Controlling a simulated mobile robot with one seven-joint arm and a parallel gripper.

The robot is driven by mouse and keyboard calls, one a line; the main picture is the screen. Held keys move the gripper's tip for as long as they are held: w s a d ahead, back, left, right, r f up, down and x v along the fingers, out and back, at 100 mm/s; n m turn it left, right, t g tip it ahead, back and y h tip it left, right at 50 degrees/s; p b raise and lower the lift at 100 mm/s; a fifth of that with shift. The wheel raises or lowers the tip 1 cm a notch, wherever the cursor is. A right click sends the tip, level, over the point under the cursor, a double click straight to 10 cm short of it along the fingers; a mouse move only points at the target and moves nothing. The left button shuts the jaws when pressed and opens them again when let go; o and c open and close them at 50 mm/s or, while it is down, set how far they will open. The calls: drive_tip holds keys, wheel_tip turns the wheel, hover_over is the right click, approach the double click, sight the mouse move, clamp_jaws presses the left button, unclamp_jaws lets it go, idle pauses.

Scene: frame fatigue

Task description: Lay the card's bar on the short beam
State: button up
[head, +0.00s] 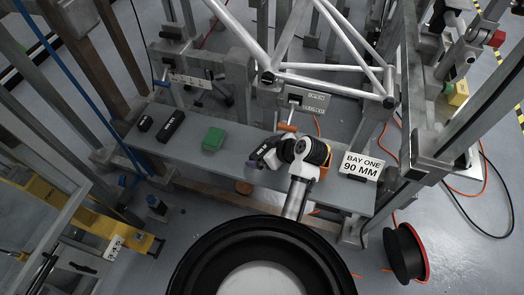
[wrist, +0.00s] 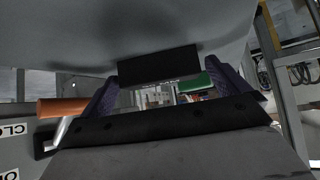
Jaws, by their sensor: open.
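The card (head: 362,165) at the bench's right end reads "BAY ONE 90 MM". Two black bars with small pale marks lie at the bench's left: a shorter one (head: 145,124) and a longer one (head: 171,126). My gripper (head: 259,157) is open, low over the bench's middle right, right of the green block. In the wrist view a black rectangular piece (wrist: 158,65) shows between the fingertips; whether it is a bar is unclear. The green block (head: 213,139) also shows in the wrist view (wrist: 195,83). I cannot tell which part is the short beam.
The grey bench (head: 190,160) has bare room around the green block. A tubular frame (head: 340,60) stands behind it, with a labelled plate (head: 306,102) and an orange handle (head: 287,127) near my arm. A cable reel (head: 405,254) stands on the floor at right.

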drive_tip(key=shift+c, duration=0.3)
drive_tip(key=c, duration=1)
drive_tip(key=shift+c, duration=1)
drive_tip(key=shift+r, duration=0.15)
